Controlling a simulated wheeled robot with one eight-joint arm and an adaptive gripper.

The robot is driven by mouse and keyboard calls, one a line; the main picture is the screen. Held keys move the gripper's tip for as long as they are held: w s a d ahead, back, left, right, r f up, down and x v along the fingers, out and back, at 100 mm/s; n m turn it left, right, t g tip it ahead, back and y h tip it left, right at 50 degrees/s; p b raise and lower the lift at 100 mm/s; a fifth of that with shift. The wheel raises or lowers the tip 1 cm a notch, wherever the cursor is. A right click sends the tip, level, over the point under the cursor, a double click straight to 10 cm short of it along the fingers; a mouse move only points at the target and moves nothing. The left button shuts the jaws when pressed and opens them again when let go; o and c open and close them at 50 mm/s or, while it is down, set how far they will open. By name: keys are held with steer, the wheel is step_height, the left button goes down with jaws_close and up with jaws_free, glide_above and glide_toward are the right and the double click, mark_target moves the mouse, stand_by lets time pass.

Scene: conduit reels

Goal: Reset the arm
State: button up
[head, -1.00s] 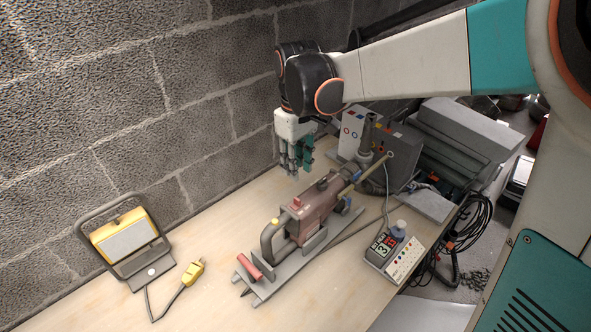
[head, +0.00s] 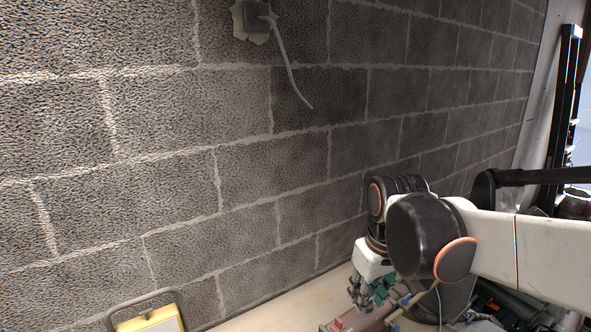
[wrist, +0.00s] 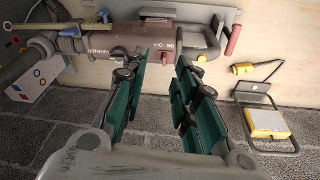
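My gripper (head: 366,290) hangs at the lower right of the head view, close to the block wall and above the workbench. In the wrist view my gripper (wrist: 162,75) has its green-padded fingers spread apart with nothing between them. Beyond the fingertips lies a dark red power tool (wrist: 115,45) on a grey stand. The same red tool (head: 355,322) shows only in part at the bottom edge of the head view.
A yellow work lamp (wrist: 268,124) stands on the bench (head: 285,318), with a yellow plug (wrist: 243,69) beside it. A control box (wrist: 30,74) is at the left in the wrist view. The grey block wall (head: 180,130) stands behind, with a wall box (head: 254,15) and loose cable.

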steer(key=s+d+f+m+t+b, duration=0.1)
steer(key=s+d+f+m+t, duration=0.1)
steer(key=s, duration=0.4)
steer(key=s+d+f+m+t+b, duration=0.2)
steer(key=s+d, duration=0.1)
steer(key=s, duration=0.3)
steer(key=shift+s+d+f+m+t, duration=0.2)
steer(key=shift+f+m+t, duration=0.1)
steer(key=shift+t, duration=0.1)
stand_by(3.3)
